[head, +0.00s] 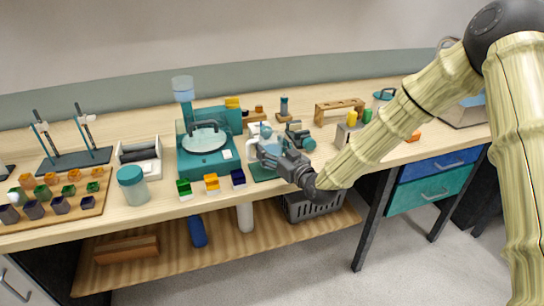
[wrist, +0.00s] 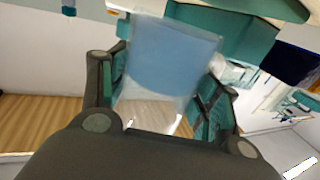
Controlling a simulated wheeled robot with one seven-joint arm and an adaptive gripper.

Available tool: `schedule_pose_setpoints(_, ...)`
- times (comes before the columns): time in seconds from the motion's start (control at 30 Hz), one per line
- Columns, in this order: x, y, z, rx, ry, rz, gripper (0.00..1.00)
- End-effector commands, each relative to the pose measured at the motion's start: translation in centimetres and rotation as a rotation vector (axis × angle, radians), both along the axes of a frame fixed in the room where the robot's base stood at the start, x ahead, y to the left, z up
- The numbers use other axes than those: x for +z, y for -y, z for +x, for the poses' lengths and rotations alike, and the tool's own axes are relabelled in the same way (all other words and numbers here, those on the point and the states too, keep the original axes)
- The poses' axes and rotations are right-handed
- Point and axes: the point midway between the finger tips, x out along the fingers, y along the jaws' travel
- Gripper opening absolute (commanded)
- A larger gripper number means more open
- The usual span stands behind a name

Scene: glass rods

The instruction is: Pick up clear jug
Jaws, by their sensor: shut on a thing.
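The clear jug (wrist: 168,62) fills the middle of the wrist view, see-through with a pale blue area in its upper part. My gripper (wrist: 160,95) has one finger on each side of it and is shut on it. In the head view, my gripper (head: 272,153) reaches in from the right at the front of the bench. The jug is small there and partly hidden by the fingers, above a teal mat (head: 262,174). I cannot tell whether its base touches the mat.
A teal stand with a round plate (head: 206,150) is just left of my gripper. Small coloured blocks (head: 211,182) line the bench's front edge. A lidded jar (head: 132,186) stands further left. A grey block with yellow and green pieces (head: 349,130) is to the right.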

Motion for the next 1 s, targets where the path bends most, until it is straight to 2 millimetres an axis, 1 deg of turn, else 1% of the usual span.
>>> schedule_pose_setpoints(0.07,1.1,0.0,0.0,0.001,0.004,0.000,0.32)
schedule_pose_setpoints(0.13,0.9,0.4,-1.4,0.001,-0.001,0.000,0.32)
schedule_pose_setpoints(0.27,1.2,1.2,-3.9,0.001,0.000,0.000,0.32)
schedule_pose_setpoints(0.5,1.7,2.9,-9.3,0.000,0.000,0.000,0.32)
schedule_pose_setpoints(0.6,1.9,3.5,-11.2,0.001,-0.001,0.001,0.32)
schedule_pose_setpoints(0.7,2.1,4.0,-12.8,0.000,0.000,0.000,0.32)
schedule_pose_setpoints(0.8,2.3,4.4,-13.9,0.000,0.001,0.001,0.32)
schedule_pose_setpoints(1.0,2.4,4.8,-15.1,0.000,0.001,0.001,0.32)
